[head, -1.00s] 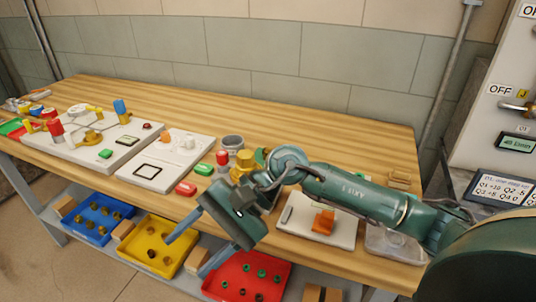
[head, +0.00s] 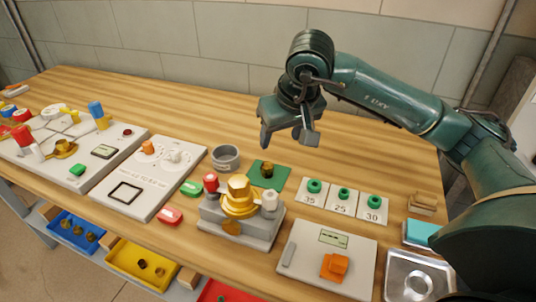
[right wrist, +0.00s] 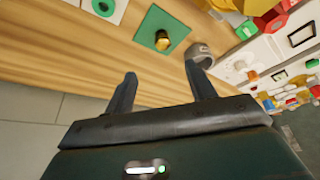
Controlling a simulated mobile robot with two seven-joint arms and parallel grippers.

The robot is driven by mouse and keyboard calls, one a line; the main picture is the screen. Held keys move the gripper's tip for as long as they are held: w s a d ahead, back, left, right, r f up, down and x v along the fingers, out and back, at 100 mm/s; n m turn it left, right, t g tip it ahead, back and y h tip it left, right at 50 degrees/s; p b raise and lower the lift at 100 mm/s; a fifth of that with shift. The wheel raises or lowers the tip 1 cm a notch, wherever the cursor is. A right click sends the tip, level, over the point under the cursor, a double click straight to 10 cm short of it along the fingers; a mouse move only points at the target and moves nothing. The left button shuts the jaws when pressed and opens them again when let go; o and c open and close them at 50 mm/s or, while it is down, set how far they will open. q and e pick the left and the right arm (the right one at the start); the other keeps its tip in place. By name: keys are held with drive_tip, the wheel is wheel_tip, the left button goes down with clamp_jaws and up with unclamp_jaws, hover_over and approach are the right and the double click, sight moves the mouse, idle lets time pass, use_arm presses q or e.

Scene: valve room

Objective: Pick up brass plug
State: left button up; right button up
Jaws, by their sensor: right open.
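The brass plug (head: 267,170) stands on a small green mat (head: 282,176) near the middle of the table. In the right wrist view the brass plug (right wrist: 162,41) shows a dark side and a shiny golden side, on the green mat (right wrist: 152,20). My right gripper (head: 287,138) is open and empty, above the table and behind the mat in the head view. In the right wrist view its two fingers (right wrist: 160,75) are spread, with the plug beyond their tips and clear of them. My left gripper is not in view.
A grey ring-shaped cup (head: 226,157) stands left of the mat. A grey block with a large brass valve (head: 239,198) is in front of it. White cards with green rings (head: 342,202) lie to the right. The table behind the mat is clear.

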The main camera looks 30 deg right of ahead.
hover_over(268, 165)
drive_tip(key=s, duration=0.2)
drive_tip(key=f, duration=0.7)
drive_tip(key=shift+d+f+p, duration=0.1)
drive_tip(key=shift+d+p, duration=0.1)
drive_tip(key=shift+p, duration=0.1)
drive_tip(key=shift+a+p+x, duration=0.15)
drive_tip(key=shift+p+x, duration=0.1)
drive_tip(key=shift+x, duration=1.05)
drive_tip(key=shift+a+p+x, duration=0.15)
drive_tip(key=shift+p+x, duration=0.1)
drive_tip(key=shift+x, duration=1.1)
drive_tip(key=shift+s, duration=0.15)
drive_tip(key=c, duration=1.1)
